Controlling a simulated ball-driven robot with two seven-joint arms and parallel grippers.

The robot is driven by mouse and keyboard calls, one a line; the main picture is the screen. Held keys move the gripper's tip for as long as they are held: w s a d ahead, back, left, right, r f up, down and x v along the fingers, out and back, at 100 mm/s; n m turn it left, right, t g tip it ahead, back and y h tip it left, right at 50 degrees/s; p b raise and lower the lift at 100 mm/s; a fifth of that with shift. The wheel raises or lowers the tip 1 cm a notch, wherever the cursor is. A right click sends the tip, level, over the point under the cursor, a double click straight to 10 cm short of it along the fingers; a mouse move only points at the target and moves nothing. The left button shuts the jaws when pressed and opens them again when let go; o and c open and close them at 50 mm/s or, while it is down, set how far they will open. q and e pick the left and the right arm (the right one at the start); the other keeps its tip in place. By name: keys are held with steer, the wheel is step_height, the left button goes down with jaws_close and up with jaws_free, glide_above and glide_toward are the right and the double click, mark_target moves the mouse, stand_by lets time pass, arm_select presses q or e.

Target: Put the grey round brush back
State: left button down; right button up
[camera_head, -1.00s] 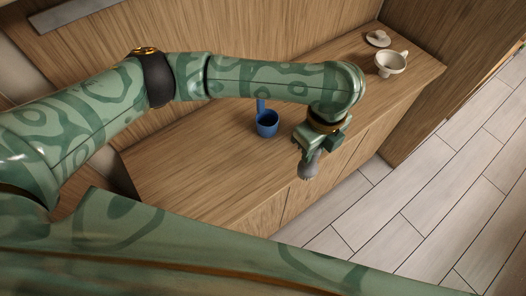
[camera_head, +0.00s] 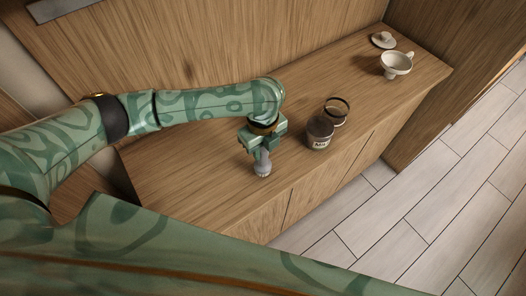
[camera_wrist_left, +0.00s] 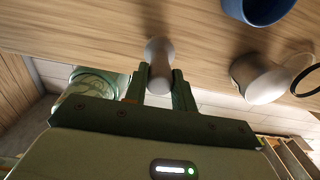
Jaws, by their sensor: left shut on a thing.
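The grey round brush (camera_head: 262,168) is between the fingers of my left gripper (camera_head: 263,149), pointing down over the wooden counter. I cannot tell whether its lower end touches the wood. In the left wrist view the brush (camera_wrist_left: 159,58) shows as a pale grey, waisted piece gripped between the two fingertips. A blue cup (camera_wrist_left: 258,9) shows at the top right of the wrist view, apart from the brush. In the head view that cup is hidden, by my left arm. My right gripper is not in view.
A labelled jar (camera_head: 320,133) stands right of my left gripper, with a dark ring (camera_head: 347,103) behind it. A white handled cup (camera_head: 396,65) and a small white lid (camera_head: 383,40) are at the counter's far right. The counter's left front is clear.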

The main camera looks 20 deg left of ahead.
arm_select(q)
steer(key=shift+f, duration=0.9)
steer(key=c, duration=1.1)
jaws_free()
steer(key=shift+c, duration=0.2)
step_height(320, 180, up, 11)
steer(key=p, duration=0.3)
steer(key=shift+r, duration=0.6)
